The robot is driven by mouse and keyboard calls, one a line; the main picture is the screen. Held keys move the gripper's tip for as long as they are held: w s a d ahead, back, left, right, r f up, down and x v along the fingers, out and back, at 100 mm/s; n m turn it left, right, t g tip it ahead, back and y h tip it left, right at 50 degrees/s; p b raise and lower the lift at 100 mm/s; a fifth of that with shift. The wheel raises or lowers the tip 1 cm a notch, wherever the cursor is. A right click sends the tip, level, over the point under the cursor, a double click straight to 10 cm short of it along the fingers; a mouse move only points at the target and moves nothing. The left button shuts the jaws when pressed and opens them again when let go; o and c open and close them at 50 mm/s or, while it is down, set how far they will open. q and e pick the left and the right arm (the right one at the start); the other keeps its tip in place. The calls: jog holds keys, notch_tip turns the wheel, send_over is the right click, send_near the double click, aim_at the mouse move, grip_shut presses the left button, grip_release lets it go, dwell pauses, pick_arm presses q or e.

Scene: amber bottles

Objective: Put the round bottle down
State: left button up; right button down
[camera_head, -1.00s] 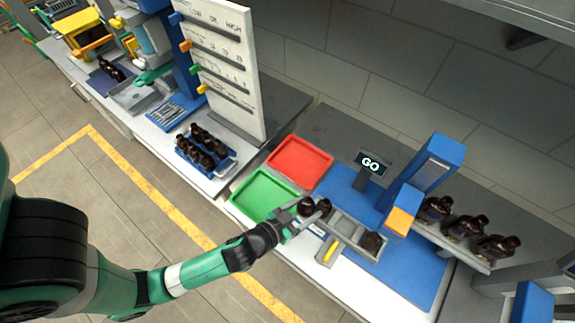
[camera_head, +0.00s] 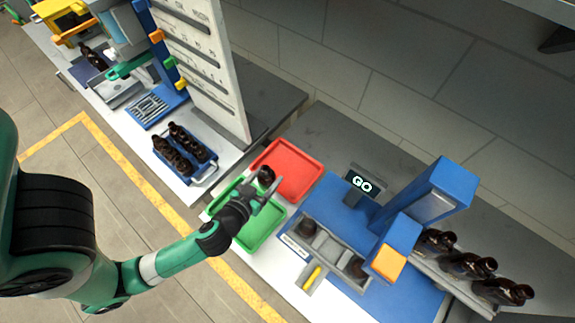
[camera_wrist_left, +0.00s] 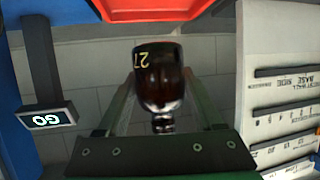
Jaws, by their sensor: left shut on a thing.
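My left gripper (camera_head: 258,188) is shut on a dark amber round bottle (camera_head: 265,176). The bottle appears over the border between the green tray (camera_head: 263,236) and the red tray (camera_head: 309,161); its height above them is hard to tell. The red tray (camera_wrist_left: 155,9) shows at the top edge there. My forearm and gripper cover part of the green tray. My right gripper is not in view.
A blue station with a "GO" display (camera_head: 360,182) stands right of the trays, with two dark bottles (camera_head: 306,228) in its grey fixture. Several bottles fill a blue rack (camera_head: 200,178) on the left. A white board (camera_head: 205,60) rises behind.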

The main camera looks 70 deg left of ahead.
pick_arm(q)
jog(key=w+a+f, duration=0.2)
jog(key=w, duration=0.1)
jog(key=w+a+f, duration=0.2)
jog(key=f, duration=0.1)
jog(key=w+a+f+b, duration=0.1)
jog(key=w+a+f, duration=0.2)
jog(key=shift+w+f, duration=0.1)
jog(key=shift+w, duration=0.25)
jog(key=shift+w+a+f, duration=0.1)
jog(key=shift+w+a, duration=0.05)
jog(key=shift+w+a+f+b, duration=0.15)
jog(key=shift+f+b, duration=0.75)
jog(key=shift+f, duration=0.85)
jog(key=shift+f, duration=0.15)
jog(key=o, duration=1.4)
